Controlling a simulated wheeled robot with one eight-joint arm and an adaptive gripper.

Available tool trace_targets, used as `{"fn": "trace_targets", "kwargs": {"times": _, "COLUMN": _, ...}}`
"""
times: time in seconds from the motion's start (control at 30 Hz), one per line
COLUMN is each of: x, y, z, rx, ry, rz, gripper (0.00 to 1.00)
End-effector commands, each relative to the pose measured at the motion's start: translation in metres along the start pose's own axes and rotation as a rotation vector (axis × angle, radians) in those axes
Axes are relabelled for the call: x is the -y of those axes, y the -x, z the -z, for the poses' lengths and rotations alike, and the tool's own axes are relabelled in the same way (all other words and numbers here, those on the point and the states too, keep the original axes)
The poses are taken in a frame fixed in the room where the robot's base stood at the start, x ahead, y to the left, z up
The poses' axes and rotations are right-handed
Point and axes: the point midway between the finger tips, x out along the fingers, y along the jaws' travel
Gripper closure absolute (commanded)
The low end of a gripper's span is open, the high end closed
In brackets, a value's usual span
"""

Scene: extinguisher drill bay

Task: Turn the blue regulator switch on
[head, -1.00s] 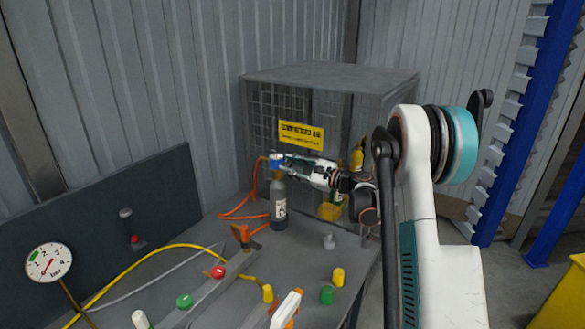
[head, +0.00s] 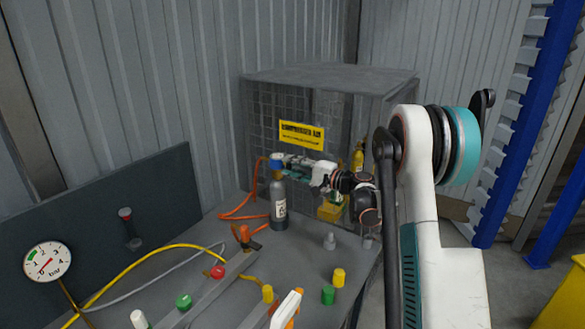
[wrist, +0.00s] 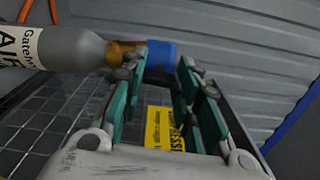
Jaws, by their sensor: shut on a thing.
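The blue regulator switch (head: 277,160) is a blue knob on top of a grey gas cylinder (head: 279,202) that stands upright on the table. In the wrist view the blue knob (wrist: 161,55) sits between my fingers, with the brass-coloured neck beside it and the cylinder (wrist: 60,48) lying across the upper left. My gripper (head: 283,161) reaches in from the right and is shut on the knob. In the wrist view the teal-padded fingers (wrist: 158,72) flank the knob. The fingers partly hide the knob.
A mesh cage (head: 300,100) with a yellow sign (head: 302,134) stands behind the cylinder. An orange hose (head: 240,210) runs from the cylinder. A pressure gauge (head: 47,262), a rail with coloured knobs (head: 217,272), and yellow and green caps (head: 328,294) occupy the table's front.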

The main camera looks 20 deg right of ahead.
Motion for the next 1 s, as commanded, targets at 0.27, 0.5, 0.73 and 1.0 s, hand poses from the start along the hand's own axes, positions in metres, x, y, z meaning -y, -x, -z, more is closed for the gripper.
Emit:
{"fn": "trace_targets", "kwargs": {"times": 0.27, "x": -0.0009, "y": -0.0001, "z": -0.0002, "rx": 0.001, "ry": 0.087, "rz": -0.001, "gripper": 0.95}}
{"fn": "trace_targets", "kwargs": {"times": 0.5, "x": -0.0009, "y": -0.0001, "z": -0.0001, "rx": 0.000, "ry": 0.105, "rz": -0.001, "gripper": 0.95}}
{"fn": "trace_targets", "kwargs": {"times": 0.73, "x": -0.0009, "y": -0.0001, "z": 0.0000, "rx": 0.000, "ry": 0.105, "rz": -0.001, "gripper": 0.95}}
{"fn": "trace_targets", "kwargs": {"times": 1.0, "x": -0.0008, "y": 0.0000, "z": 0.0000, "rx": 0.000, "ry": 0.104, "rz": -0.001, "gripper": 0.50}}
